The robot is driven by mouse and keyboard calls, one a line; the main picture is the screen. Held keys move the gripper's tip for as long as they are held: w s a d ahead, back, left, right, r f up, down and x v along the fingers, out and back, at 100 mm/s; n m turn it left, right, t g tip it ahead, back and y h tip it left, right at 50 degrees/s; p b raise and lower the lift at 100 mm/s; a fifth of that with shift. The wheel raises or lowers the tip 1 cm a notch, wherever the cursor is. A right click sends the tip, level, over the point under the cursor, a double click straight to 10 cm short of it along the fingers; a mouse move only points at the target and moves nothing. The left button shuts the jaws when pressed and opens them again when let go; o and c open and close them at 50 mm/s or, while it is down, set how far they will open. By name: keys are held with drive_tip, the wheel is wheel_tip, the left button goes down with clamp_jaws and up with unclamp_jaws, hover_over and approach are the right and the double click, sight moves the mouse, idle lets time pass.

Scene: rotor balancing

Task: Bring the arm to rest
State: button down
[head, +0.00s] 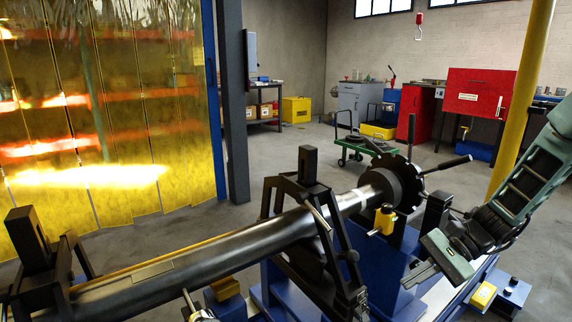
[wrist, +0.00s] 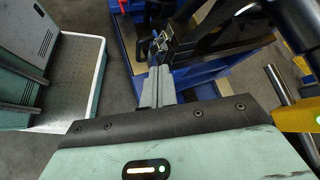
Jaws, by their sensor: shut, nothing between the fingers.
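My gripper (head: 416,275) is at the lower right in the head view, at the end of my green arm. Its fingers are together with nothing between them. In the wrist view the shut fingers (wrist: 158,88) point up the picture toward the blue stand. The long dark rotor shaft (head: 190,258) lies across black supports in the head view, with a black toothed disc (head: 398,183) at its right end. My gripper is in front of and to the right of the shaft, apart from it as far as I can tell.
A black frame (head: 313,215) straddles the shaft. A yellow block (head: 483,295) sits near the blue base's right end. A yellow post (head: 522,95) stands behind my arm. A green cart (head: 365,150) stands farther back. Grey floor (head: 450,180) is open behind the stand.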

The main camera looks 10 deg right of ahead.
drive_tip(key=s+a+r+n+g+h, duration=0.1)
drive_tip(key=s+a+r+n+h, duration=0.4)
drive_tip(key=s+a+n, duration=0.55)
drive_tip(key=s+a+r+n+h, duration=0.45)
drive_tip(key=s+a+n, duration=0.35)
drive_tip(key=a+n, duration=0.4)
wheel_tip(320, 180, up, 24)
drive_tip(key=m+p, duration=0.1)
drive_tip(key=p, duration=2.3)
drive_tip(key=shift+a+f+h, duration=0.2)
drive_tip(key=shift+a+h, duration=0.05)
drive_tip(key=shift+h, duration=0.2)
drive_tip(key=shift+s+a, duration=0.1)
drive_tip(key=shift+s, duration=0.05)
